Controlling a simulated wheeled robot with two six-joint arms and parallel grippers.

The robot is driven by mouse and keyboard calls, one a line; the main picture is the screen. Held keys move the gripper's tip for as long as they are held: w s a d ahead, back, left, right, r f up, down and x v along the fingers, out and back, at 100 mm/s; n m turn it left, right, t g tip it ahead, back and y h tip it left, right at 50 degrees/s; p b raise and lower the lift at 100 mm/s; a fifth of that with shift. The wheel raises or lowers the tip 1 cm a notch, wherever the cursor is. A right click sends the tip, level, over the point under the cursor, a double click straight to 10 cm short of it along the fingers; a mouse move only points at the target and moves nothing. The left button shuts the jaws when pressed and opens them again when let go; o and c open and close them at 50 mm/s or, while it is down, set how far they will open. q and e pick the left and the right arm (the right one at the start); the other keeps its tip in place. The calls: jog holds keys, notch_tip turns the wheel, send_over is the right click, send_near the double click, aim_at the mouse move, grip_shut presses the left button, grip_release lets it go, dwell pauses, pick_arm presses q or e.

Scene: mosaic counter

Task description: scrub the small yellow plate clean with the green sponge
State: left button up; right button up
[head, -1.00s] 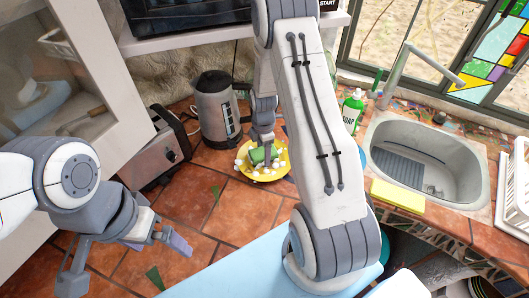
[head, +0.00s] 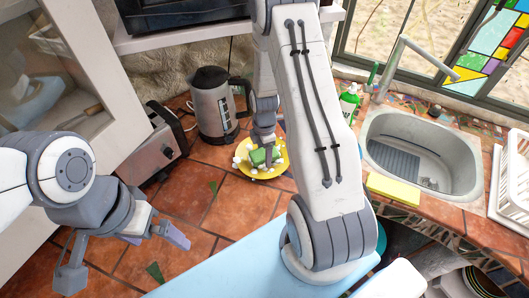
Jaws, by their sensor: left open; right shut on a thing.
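The small yellow plate (head: 279,166) lies on the tiled counter, right of the kettle, with white foam blobs on it. The green sponge (head: 260,157) is on the plate. My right gripper (head: 264,142) reaches down from above and is shut on the sponge; its fingertips are partly hidden. My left gripper (head: 130,258) is open and empty at the lower left, well away from the plate. My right arm hides some of the counter right of the plate.
A kettle (head: 212,105) and a toaster (head: 154,146) stand left of the plate. The soap bottle (head: 348,102), a yellow sponge-like block (head: 392,190) and the sink (head: 452,153) are to the right. Bare tiles (head: 235,205) lie in front of the plate.

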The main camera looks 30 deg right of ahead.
notch_tip(320, 180, up, 7)
jog(key=p, duration=0.5)
jog(key=shift+f, duration=0.1)
